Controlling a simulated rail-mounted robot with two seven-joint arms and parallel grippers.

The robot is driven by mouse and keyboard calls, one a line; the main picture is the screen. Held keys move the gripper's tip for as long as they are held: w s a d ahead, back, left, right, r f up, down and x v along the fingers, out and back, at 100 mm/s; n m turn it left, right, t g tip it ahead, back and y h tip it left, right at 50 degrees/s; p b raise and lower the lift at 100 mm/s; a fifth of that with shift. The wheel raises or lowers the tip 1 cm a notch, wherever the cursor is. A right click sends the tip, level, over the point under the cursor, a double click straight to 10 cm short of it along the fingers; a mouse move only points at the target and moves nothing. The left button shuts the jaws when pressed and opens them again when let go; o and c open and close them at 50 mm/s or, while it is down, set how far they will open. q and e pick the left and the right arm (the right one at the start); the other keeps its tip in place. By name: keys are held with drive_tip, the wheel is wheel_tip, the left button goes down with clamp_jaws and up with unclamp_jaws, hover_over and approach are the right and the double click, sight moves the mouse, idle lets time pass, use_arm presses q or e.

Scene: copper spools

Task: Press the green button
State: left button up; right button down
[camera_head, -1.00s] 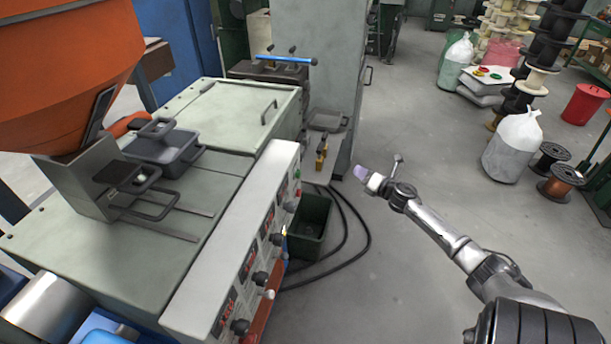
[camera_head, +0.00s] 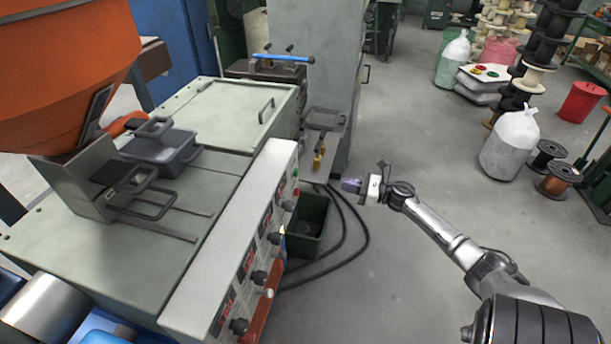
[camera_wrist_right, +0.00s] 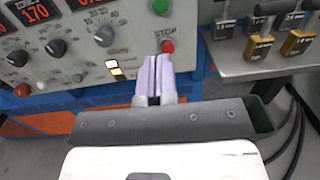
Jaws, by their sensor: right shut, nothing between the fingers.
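The green button (camera_wrist_right: 161,5) is at the top edge of the right wrist view, on the grey control panel (camera_wrist_right: 75,50). In the head view the green button (camera_head: 296,172) is a tiny spot at the panel's far end. A red button (camera_wrist_right: 168,46) is below it. My right gripper (camera_head: 346,185) is shut and empty, with pale purple fingers pointing left toward the panel and a gap between. In the right wrist view its fingertips (camera_wrist_right: 158,58) appear just below the red button and overlap the panel in the picture. My left gripper is not in view.
The panel carries black knobs (camera_wrist_right: 104,35) and red displays. A shelf (camera_wrist_right: 260,60) with several weights is right of the panel. A dark green bin (camera_head: 308,225) and black cables lie on the floor below.

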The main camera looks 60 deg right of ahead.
sight(296, 172)
drive_tip(key=b+x, duration=0.3)
drive_tip(key=x, duration=1.1)
